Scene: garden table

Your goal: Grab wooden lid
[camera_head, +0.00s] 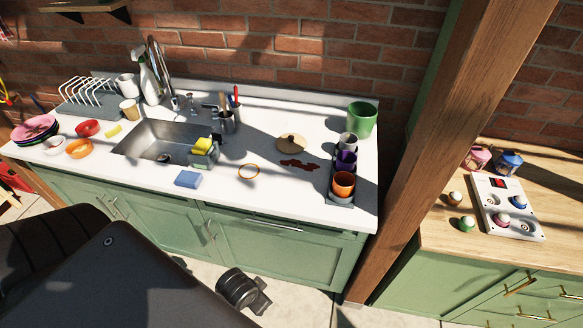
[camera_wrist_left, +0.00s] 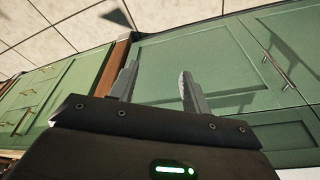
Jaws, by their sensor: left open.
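The wooden lid (camera_head: 291,143) is a round, light brown disc lying flat on the white counter, right of the sink. A dark reddish-brown spill lies just in front of it and to its right. My left gripper (camera_wrist_left: 158,72) is open in the left wrist view, with nothing between its two fingers. Green cabinet doors (camera_wrist_left: 225,60) show beyond the fingers, and the lid is not in that view. In the head view I cannot make out the left fingers. My right gripper is in neither view.
Cups (camera_head: 343,183) stand to the right, before a green pot (camera_head: 362,119). A wooden post (camera_head: 455,110) rises beyond the counter's right end.

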